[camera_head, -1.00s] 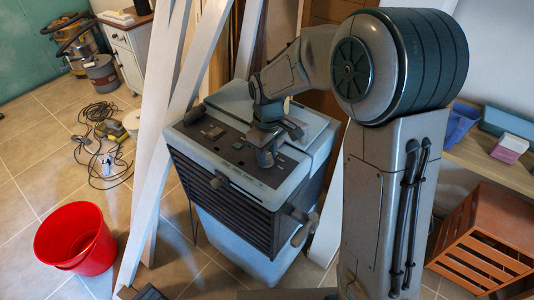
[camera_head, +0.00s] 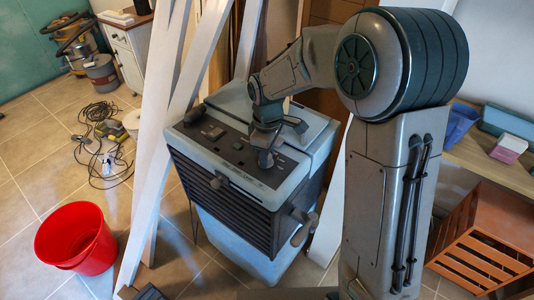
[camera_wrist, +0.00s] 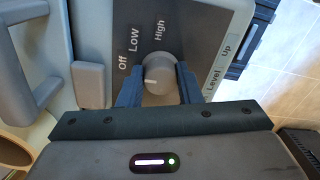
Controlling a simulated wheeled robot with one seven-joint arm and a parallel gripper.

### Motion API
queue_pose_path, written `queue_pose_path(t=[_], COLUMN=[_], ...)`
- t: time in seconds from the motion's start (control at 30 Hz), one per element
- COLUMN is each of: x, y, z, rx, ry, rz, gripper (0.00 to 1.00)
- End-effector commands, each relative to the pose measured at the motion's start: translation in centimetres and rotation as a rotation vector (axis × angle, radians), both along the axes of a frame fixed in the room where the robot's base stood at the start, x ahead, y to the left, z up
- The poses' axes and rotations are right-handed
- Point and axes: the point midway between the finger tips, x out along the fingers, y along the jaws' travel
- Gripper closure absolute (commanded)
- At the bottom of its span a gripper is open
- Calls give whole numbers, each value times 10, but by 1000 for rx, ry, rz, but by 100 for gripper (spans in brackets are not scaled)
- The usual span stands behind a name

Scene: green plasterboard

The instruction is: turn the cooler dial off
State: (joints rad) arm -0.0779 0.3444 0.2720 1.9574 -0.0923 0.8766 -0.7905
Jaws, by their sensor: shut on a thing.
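The grey cooler (camera_head: 212,178) stands upright with a dark control panel (camera_head: 205,130) on its sloping top. In the wrist view the round grey dial (camera_wrist: 159,74) sits on the panel, below the labels Off, Low and High. A pale mark on the dial points left, near the Off side. My gripper (camera_wrist: 160,86) has one dark finger on each side of the dial and is shut on it. In the head view my gripper (camera_head: 266,157) reaches down to the right part of the panel, and the dial is hidden there.
White planks (camera_head: 162,170) lean left of the cooler. A red bucket (camera_head: 75,238) and tangled cables (camera_head: 100,115) are on the tiled floor. An orange slatted crate (camera_head: 480,258) and a shelf (camera_head: 472,157) are at the right. A raised grey handle (camera_wrist: 38,68) is left of the dial.

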Motion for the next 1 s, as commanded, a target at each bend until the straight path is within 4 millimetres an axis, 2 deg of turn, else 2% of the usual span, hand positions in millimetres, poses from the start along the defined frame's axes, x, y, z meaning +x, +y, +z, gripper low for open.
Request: queue_pose_path(t=[0.07,0.1,0.17,0.2,0.47,0.57,0.67,1.0], x=[1,1,1,1,0,1,1,4], y=[1,1,1,1,0,0,0,-1], z=[1,1,1,1,1,7,21,98], rx=[1,1,1,1,1,1,2,3], ry=[-3,-3,-3,-3,-1,-3,-4,-6], rz=[2,2,1,1,-1,-1,-2,-1], gripper=[91,66,49,47,47,47,47,47])
